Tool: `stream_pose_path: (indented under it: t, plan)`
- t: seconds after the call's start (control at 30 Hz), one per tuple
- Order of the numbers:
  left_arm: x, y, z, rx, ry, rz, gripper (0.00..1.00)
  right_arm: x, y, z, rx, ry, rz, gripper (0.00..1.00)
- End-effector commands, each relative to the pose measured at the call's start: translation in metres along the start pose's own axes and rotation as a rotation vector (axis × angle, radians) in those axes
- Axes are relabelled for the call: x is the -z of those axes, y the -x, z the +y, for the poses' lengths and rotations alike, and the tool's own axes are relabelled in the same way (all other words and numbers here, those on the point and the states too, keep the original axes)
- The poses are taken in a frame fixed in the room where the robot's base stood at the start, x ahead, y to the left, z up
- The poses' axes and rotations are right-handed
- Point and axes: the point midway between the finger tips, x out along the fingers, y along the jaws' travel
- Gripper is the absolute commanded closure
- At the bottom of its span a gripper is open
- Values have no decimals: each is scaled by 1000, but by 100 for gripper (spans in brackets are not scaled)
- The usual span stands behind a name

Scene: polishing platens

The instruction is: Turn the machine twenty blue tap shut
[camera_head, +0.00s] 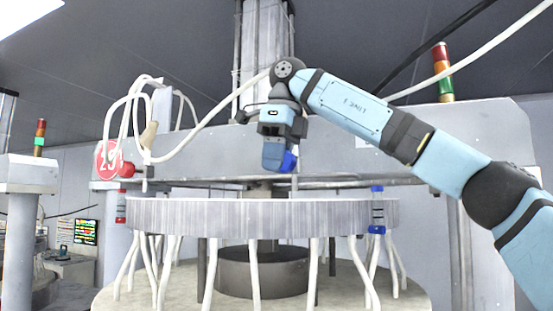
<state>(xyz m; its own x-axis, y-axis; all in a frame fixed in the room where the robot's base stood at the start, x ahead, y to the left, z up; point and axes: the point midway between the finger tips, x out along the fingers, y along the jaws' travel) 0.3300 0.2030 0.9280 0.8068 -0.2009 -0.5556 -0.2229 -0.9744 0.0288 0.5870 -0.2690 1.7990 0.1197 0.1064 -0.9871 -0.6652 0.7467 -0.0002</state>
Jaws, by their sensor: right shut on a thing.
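My right arm comes in from the right and bends down at the middle of the view. Its right gripper (278,160) points down in front of the machine's grey beam (200,158). It is shut on the bright blue tap (289,162), of which only a small part shows beside the fingers. The tap's exact turn angle cannot be told. A round red sign (104,160) with a white number starting with 2 is on the left end of the beam, partly covered by white hoses. My left gripper is not in view.
A ribbed grey ring (230,216) with white hoses hanging below lies under the beam. A blue-ended fitting (377,229) is at its right. White hoses (205,125) loop at upper left. Signal lights (443,72) stand at the right. Open air surrounds the raised forearm.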

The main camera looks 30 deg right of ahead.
Motion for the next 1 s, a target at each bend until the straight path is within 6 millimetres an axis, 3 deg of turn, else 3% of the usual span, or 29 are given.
stream_pose_path:
  t: [0.23, 0.27, 0.37, 0.73, 1.0]
  plan:
    - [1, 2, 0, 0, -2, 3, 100, 0, -2, 0, 0, 1, 5, 98]
    - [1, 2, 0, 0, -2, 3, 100, 0, -2, 0, 0, 1, 5, 70]
    - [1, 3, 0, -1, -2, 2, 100, 0, -2, 0, 0, 1, 4, 49]
    - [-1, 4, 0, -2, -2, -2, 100, 0, 4, 0, 1, 0, 2, 49]
    - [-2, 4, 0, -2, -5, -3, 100, -1, 46, 1, 5, -3, 3, 49]
